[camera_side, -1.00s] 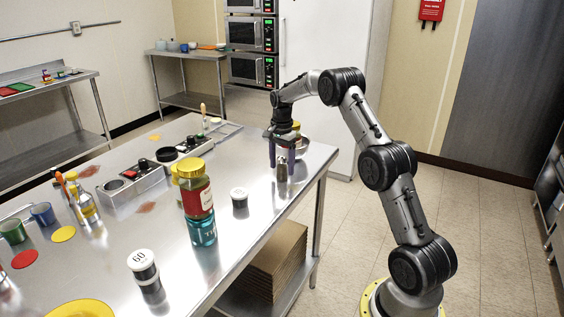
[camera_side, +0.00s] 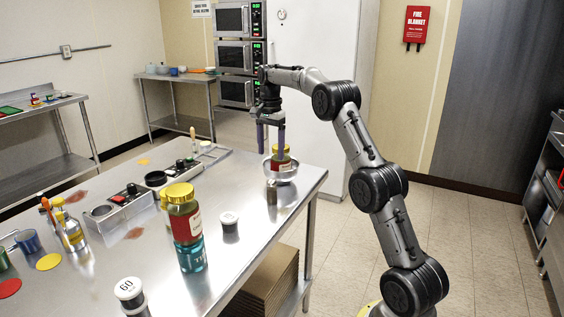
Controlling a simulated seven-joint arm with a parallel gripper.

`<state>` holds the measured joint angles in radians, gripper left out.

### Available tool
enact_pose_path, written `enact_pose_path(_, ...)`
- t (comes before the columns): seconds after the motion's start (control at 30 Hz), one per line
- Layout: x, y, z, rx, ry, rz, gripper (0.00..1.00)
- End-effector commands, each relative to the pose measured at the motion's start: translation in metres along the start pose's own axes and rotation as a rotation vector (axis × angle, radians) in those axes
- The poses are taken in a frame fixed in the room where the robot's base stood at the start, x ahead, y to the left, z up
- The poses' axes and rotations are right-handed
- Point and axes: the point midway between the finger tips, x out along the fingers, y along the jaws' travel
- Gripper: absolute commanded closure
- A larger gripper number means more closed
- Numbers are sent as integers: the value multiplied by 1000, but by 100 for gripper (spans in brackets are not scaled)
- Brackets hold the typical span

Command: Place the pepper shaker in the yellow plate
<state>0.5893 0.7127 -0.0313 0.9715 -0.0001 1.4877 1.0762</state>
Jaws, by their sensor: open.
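A small metal shaker (camera_side: 272,191), which looks like the pepper shaker, stands upright on the steel table near its right edge, in front of a metal bowl. My gripper (camera_side: 271,150) points down above it in the picture, its two purple fingers apart with nothing between them. The fingertips are clear of the shaker's top.
The metal bowl (camera_side: 287,173) and a yellow-lidded jar (camera_side: 281,154) are close by the fingers. A tall red-labelled jar (camera_side: 185,222), a white-topped container (camera_side: 229,222) and a "60" container (camera_side: 129,292) stand nearer. Bare table lies between them.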

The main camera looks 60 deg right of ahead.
Motion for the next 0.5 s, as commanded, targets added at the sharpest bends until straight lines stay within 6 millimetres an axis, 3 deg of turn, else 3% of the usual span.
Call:
enact_pose_path(0.13, -28, 8, 31, -113, 19, -34, 23)
enact_pose_path(0.23, -53, 24, 66, -253, 41, -71, 23)
enact_pose_path(0.5, -96, 98, 164, -680, 117, -175, 23)
